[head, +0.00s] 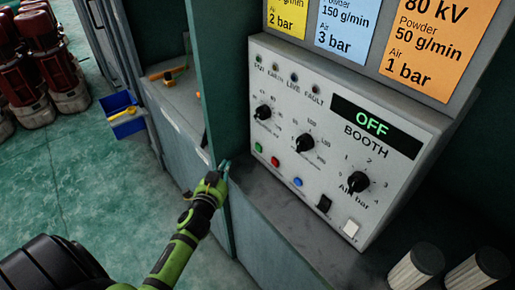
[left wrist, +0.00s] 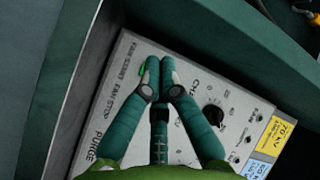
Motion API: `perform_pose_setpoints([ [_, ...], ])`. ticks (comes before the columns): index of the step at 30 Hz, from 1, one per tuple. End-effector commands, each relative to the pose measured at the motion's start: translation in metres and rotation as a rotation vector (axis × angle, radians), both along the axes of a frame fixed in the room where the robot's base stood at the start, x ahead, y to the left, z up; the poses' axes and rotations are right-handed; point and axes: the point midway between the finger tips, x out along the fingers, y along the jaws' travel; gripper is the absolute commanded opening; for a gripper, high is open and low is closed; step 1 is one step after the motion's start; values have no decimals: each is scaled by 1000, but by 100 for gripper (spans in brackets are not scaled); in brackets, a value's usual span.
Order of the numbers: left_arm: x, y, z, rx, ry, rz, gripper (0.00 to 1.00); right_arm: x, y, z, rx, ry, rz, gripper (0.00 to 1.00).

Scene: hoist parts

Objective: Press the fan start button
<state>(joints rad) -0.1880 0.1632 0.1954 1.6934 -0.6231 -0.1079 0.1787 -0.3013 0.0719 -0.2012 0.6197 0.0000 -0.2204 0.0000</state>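My right gripper is out of view.
A dark green upright partition (head: 214,80) stands just left of the panel, close to my left gripper. Knobs, a black switch (head: 324,204) and a white switch (head: 350,229) are on the panel. Two pale cylinders (head: 418,268) stand at lower right. A blue bin (head: 123,115) is on the floor.

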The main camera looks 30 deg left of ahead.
Motion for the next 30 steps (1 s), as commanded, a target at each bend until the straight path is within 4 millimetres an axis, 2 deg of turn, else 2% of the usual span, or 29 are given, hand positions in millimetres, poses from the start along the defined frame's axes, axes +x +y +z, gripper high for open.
perform_pose_setpoints([
  [5,13,-5,-1,-1,-1,0,0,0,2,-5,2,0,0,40],
  [18,67,-28,-1,-3,-1,1,0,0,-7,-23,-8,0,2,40],
  [24,79,-33,-1,-1,0,-1,0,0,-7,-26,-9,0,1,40],
  [30,81,-34,0,-1,1,0,0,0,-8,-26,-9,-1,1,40],
])
